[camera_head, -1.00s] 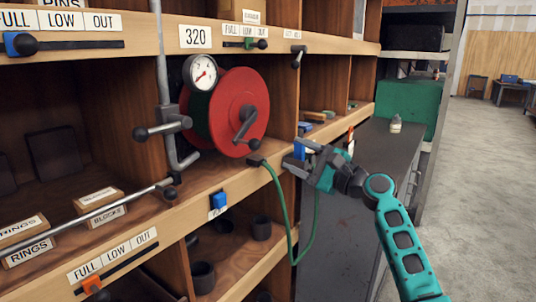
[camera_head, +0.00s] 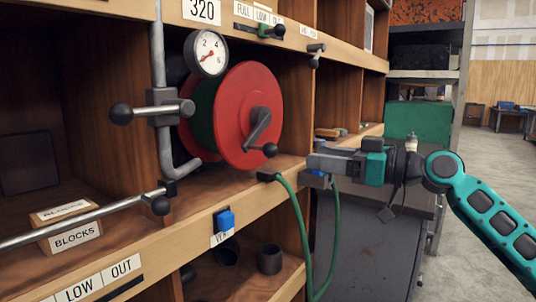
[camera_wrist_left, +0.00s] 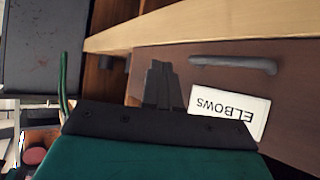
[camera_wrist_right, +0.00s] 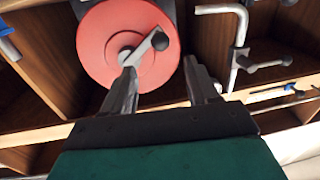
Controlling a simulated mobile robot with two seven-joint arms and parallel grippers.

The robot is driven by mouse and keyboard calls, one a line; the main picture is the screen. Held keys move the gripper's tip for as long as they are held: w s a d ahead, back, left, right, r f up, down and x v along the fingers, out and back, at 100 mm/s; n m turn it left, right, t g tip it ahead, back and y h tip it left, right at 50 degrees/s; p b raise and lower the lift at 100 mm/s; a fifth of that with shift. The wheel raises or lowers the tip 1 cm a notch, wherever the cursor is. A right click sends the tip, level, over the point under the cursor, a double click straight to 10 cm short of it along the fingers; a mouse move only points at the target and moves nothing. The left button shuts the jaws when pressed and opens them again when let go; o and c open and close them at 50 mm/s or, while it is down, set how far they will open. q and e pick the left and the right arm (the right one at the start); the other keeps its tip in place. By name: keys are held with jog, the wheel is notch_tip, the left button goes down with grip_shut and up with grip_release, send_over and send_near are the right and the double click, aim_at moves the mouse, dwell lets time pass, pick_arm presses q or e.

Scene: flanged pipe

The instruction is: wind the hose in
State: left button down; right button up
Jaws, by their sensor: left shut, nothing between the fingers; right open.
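The hose reel, a red disc (camera_head: 237,100) with a dark crank and a black ball knob (camera_head: 270,150), stands on the shelf ledge. It also shows in the right wrist view as a red disc (camera_wrist_right: 98,48). The green hose (camera_head: 298,225) comes out of a black guide (camera_head: 268,174) on the ledge and hangs in a loop below. My right gripper (camera_head: 314,161) is to the right of the knob, apart from it. Its fingers are open and empty below the crank in the right wrist view (camera_wrist_right: 162,88). My left gripper (camera_wrist_left: 162,85) is shut and empty, facing a drawer.
A pressure gauge (camera_head: 206,53) and a grey pipe with a black-knobbed lever (camera_head: 160,107) stand left of the reel. A blue button (camera_head: 224,220) is on the ledge front. A drawer labelled ELBOWS has a grey handle (camera_wrist_left: 232,64). A grey cabinet (camera_head: 365,250) stands at right.

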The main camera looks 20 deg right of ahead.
aim_at(277, 151)
jog(key=p+x, duration=0.2)
jog(key=x, duration=1)
jog(key=shift+w, duration=0.1)
grip_shut()
